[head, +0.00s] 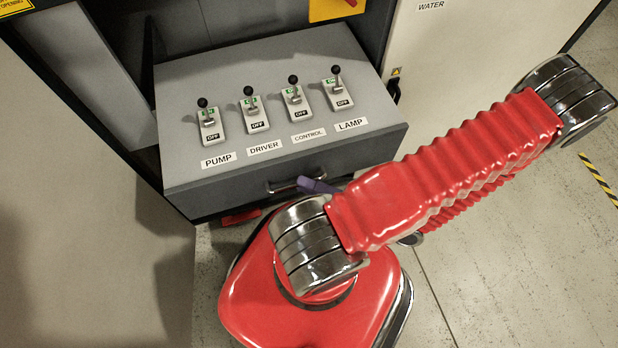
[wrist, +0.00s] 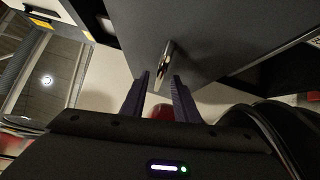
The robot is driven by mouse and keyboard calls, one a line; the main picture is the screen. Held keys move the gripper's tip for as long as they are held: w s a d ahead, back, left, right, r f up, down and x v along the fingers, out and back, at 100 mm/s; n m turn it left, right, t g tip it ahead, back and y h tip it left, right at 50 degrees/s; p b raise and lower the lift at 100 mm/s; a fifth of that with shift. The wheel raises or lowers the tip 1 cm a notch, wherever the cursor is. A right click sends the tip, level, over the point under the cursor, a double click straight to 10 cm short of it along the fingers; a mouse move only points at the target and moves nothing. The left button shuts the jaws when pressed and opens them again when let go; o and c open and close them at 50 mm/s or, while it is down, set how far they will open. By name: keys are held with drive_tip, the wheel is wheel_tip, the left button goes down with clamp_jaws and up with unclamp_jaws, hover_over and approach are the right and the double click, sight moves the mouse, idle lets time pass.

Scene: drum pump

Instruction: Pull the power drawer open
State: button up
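The power drawer (head: 290,165) is a grey box standing out from the cabinet in the head view. Its top carries switches labelled PUMP, DRIVER, CONTROL and LAMP. A metal handle (head: 285,186) is on its front face, partly hidden by my gripper (head: 318,186). In the wrist view my gripper (wrist: 160,76) has its two purple fingers apart. The handle (wrist: 166,60) shows between and just beyond the fingertips, with gaps on both sides. The drawer front (wrist: 215,45) fills the upper right there.
The four switches (head: 292,95) have black-knobbed levers standing up. A white cabinet door (head: 470,50) marked WATER is at the upper right. A pale panel (head: 80,220) is at the left. The floor (head: 510,240) is clear at the right.

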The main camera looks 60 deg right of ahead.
drive_tip(key=v, duration=1.3)
drive_tip(key=shift+s, duration=0.25)
idle(0.4)
